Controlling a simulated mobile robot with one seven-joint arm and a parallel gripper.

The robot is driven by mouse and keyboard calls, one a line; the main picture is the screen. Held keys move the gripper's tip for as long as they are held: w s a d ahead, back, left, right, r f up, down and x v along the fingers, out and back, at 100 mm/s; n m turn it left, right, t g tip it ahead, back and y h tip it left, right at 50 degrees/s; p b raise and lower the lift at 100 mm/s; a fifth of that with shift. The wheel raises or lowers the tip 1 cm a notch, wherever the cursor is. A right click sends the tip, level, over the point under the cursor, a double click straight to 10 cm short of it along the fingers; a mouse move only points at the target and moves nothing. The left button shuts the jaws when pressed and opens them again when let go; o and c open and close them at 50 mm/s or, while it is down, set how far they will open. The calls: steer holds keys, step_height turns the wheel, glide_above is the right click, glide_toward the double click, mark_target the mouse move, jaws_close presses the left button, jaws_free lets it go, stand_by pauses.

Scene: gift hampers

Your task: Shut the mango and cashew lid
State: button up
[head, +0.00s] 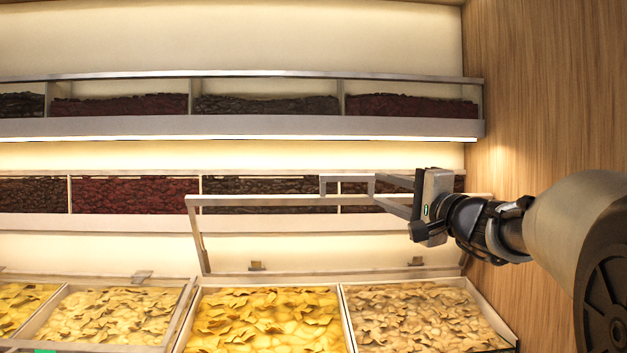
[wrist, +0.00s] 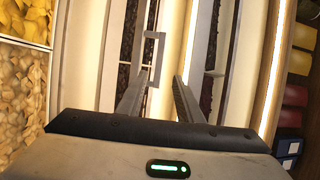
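The mango and cashew lid (head: 255,200) is a clear, pale-framed panel standing raised above its two bins in the head view. Its bracket-shaped handle (head: 347,178) sticks up from the top rail and also shows in the wrist view (wrist: 161,50). Below are the yellow mango bin (head: 265,315) and the paler cashew bin (head: 425,315). My gripper (head: 374,190) comes from the right, fingertips at the handle's right end. In the wrist view my gripper (wrist: 161,77) is open, with the handle's near end around the fingertips; I cannot tell whether they touch.
A wooden wall (head: 530,80) stands close on the right, beside my arm. Two shelves of dark dried fruit, an upper one (head: 240,126) and a lower one (head: 100,222), run behind the lid. Another bin of yellow pieces (head: 110,315) lies to the left.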

mark_target(350, 178)
steer(key=p+x, duration=0.4)
steer(key=x, duration=1)
steer(key=shift+w+a, duration=0.2)
steer(key=shift+w, duration=0.15)
jaws_close()
